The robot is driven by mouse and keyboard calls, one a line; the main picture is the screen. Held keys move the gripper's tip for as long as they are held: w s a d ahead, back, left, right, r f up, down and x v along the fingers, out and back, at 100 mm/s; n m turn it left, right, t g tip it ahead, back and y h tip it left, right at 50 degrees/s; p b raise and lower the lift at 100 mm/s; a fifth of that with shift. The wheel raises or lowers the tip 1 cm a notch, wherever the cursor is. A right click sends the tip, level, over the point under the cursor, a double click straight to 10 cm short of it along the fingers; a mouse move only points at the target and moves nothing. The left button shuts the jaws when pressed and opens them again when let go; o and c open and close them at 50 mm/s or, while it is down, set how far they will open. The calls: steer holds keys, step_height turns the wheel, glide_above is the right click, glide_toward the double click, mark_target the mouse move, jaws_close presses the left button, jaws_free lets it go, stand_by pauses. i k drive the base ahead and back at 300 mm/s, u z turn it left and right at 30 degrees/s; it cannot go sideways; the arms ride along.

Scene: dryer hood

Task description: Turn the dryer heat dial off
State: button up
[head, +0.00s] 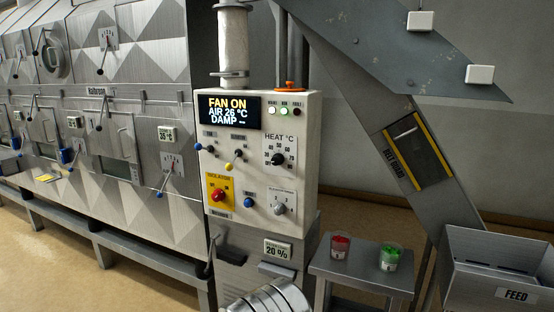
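The dryer's pale control box (308,140) stands upright in the middle of the head view. Its heat dial (277,159) is a small black knob at the right of the front face, under the label "HEAT °C" and ringed by temperature numbers. Its exact pointer setting is too small to read. The display (229,108) above left reads "FAN ON", "AIR 26 °C" and "DAMP".
A red isolator knob (218,195), a blue button (249,202) and a grey dial (279,208) sit below. Small toggles are left of the heat dial. A side table (360,275) with red and green cups and a feed bin (500,270) stand to the right.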

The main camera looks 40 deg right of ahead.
mark_target(278, 158)
steer(key=u, duration=0.15)
steer(key=i, duration=0.9)
steer(key=u, duration=0.55)
